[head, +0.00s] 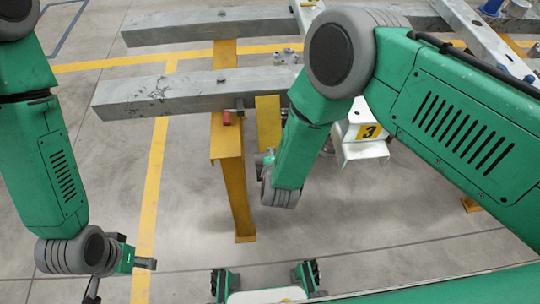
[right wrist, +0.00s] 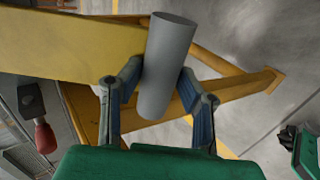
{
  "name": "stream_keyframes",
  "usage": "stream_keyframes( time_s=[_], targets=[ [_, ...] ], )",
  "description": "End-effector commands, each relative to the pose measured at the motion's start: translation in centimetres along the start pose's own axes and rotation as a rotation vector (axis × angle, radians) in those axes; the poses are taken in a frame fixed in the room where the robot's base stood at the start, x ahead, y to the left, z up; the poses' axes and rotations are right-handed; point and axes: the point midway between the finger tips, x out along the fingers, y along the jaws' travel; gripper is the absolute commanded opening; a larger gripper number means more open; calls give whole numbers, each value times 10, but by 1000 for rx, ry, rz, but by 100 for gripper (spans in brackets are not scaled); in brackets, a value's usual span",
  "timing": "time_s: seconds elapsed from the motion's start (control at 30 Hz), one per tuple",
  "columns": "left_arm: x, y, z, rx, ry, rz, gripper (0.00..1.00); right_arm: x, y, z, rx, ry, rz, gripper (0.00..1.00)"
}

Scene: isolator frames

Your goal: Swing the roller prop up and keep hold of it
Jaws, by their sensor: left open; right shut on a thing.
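A grey cylindrical roller (right wrist: 168,55) stands tilted in the right wrist view, between the two fingers of my right gripper (right wrist: 162,72). That gripper is shut on the roller. In the head view, my right forearm hides most of this gripper and the roller. A yellow plate (head: 268,122) stands upright just above that gripper; I cannot tell whether it belongs to the prop. My left gripper (head: 121,276) is open and empty at the lower left, away from the frame, over bare floor.
A yellow stand (head: 230,165) carries a long grey beam (head: 180,92), with a second grey beam (head: 200,32) behind. A red knob (right wrist: 45,138) shows in the right wrist view. A white bracket marked 3 (head: 362,150) is right of my right forearm. Floor at left is clear.

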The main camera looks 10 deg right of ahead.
Motion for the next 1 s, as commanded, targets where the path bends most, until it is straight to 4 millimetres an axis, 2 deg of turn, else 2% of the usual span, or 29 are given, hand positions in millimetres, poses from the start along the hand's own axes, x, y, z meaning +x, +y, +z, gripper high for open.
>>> stream_keyframes(
  time_s=[0.03,0.17,0.5,0.87,1.0],
  targets=[
    [0,0,0,0,0,0,55,2,1,7,0,-13,4,0],
    [-5,0,0,0,0,0,55,-2,4,7,0,-14,-13,0],
    [-36,0,-2,0,0,0,55,-27,11,6,0,-13,-154,0],
    [-36,0,-2,0,0,0,55,-28,9,6,0,-13,-172,0],
    [-47,0,-2,0,-1,0,55,-35,15,6,-1,-13,-209,0]
  ],
)
